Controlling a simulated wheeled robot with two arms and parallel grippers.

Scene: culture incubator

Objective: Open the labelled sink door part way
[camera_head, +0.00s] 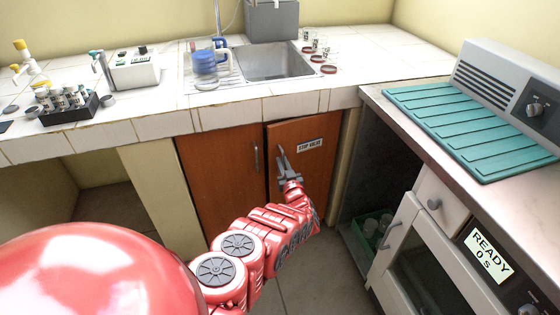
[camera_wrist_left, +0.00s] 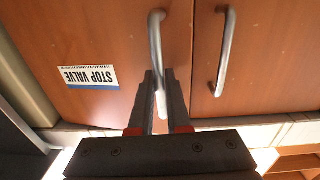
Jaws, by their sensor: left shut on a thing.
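The labelled sink door (camera_head: 316,170) is the right one of two brown doors under the sink and bears a white STOP VALVE label (camera_head: 310,145). The label shows upside down in the left wrist view (camera_wrist_left: 88,76). My left gripper (camera_head: 284,161) is at this door's inner edge. In the left wrist view its fingers (camera_wrist_left: 160,88) are shut on the door's metal handle (camera_wrist_left: 156,40). My right gripper is not in view.
The left sink door (camera_head: 217,170) has its own handle (camera_head: 256,158) close by. The sink (camera_head: 275,66) and labware are on the tiled counter above.

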